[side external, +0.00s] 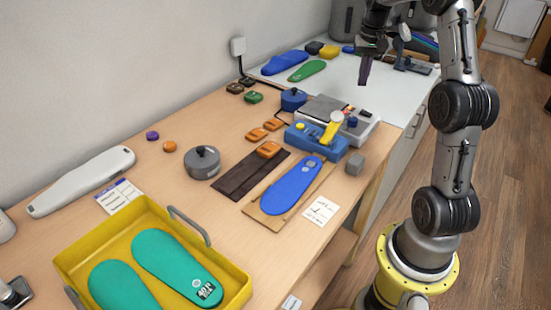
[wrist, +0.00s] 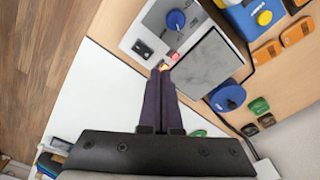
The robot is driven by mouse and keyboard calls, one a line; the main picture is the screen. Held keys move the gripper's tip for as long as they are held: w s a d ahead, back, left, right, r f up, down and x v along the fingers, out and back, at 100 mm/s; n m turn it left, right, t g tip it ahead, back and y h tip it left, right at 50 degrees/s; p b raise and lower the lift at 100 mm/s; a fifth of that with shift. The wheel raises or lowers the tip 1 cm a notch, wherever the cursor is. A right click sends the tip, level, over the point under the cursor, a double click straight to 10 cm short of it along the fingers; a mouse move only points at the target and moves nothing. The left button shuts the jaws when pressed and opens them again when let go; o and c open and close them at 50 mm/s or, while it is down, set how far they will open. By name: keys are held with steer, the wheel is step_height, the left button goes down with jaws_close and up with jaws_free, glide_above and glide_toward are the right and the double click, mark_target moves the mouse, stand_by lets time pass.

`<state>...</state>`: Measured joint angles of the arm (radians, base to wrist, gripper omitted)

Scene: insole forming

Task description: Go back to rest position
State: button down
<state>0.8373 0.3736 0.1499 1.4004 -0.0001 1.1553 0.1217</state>
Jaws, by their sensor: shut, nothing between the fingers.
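My gripper (side external: 365,70) is raised above the white far section of the bench in the side external view. Its dark purple fingers point down and are together, with nothing between them. In the wrist view my gripper (wrist: 159,75) shows the two fingers side by side, their tips in front of the edge of a grey machine with a flat plate (wrist: 207,65). The fingers look apart from the machine, though the height is hard to judge in that view.
The grey machine (side external: 362,130) and a blue device with a yellow lever (side external: 310,138) stand mid-bench. A blue insole (side external: 292,186) lies on a board. A yellow tray (side external: 240,287) holds teal insoles. Blue (side external: 284,62) and green (side external: 307,71) insoles lie at the back.

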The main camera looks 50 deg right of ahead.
steer(key=a+r+n+t, duration=0.25)
steer(key=a+r, duration=0.35)
steer(key=a, duration=0.6)
steer(key=a+r+n+t, duration=0.1)
steer(key=a+r+n, duration=0.2)
steer(key=a+r, duration=0.6)
steer(key=s+a+f+n+t, duration=0.1)
steer(key=s+a+f+n, duration=0.2)
steer(key=s+a, duration=0.65)
steer(key=s+a+f+n, duration=0.2)
steer(key=s+a+f, duration=0.3)
steer(key=s+f, duration=0.1)
steer(key=shift+s+f+y, duration=0.15)
steer(key=shift+f+y, duration=0.15)
steer(key=shift+f, duration=0.35)
